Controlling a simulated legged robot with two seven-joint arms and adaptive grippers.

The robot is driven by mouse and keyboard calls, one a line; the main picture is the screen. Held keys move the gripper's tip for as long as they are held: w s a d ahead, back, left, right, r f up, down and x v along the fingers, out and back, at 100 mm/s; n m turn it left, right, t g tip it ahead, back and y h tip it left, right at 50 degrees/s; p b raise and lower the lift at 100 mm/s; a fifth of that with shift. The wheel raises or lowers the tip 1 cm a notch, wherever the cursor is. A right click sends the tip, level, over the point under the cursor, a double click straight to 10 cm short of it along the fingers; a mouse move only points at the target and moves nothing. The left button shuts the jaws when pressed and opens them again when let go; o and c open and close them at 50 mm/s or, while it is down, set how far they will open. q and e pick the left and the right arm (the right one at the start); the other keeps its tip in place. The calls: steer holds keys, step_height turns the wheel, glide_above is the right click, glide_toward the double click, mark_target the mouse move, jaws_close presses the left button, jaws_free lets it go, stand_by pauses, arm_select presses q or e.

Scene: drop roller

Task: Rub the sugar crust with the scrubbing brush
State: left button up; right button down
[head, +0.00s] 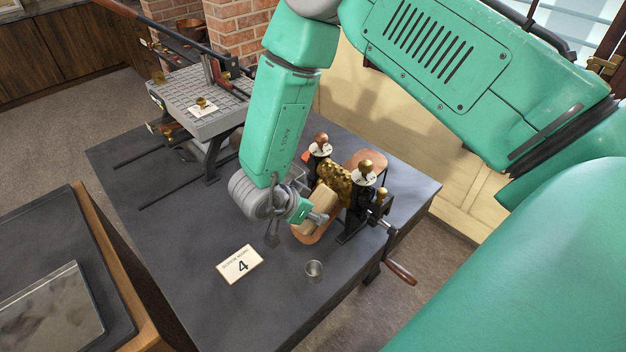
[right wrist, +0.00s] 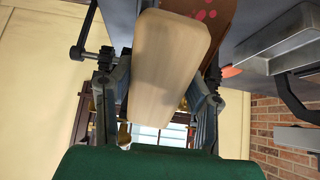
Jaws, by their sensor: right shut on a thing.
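My right gripper (head: 298,211) reaches down over the dark table from above. In the right wrist view its two fingers (right wrist: 160,97) are shut on the scrubbing brush (right wrist: 168,50), a pale wooden block. In the head view the brush (head: 320,204) is tilted, close to the front of the gold patterned roller (head: 333,178) in its black frame. I cannot tell whether the brush touches the roller. The brush's bristles are hidden. I cannot clearly make out the sugar crust on the roller. My left gripper is not in view.
A reddish-brown board (head: 309,237) lies under the roller; red spots show on such a board (right wrist: 205,12) in the right wrist view. A crank handle (head: 401,273) juts right. A grey gridded machine (head: 200,95) stands behind left.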

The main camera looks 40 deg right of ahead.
steer(key=shift+r, duration=0.1)
steer(key=shift+a+r, duration=0.15)
steer(key=shift+r, duration=0.3)
steer(key=shift+v, duration=0.8)
steer(key=shift+r, duration=0.1)
steer(key=shift+a, duration=0.1)
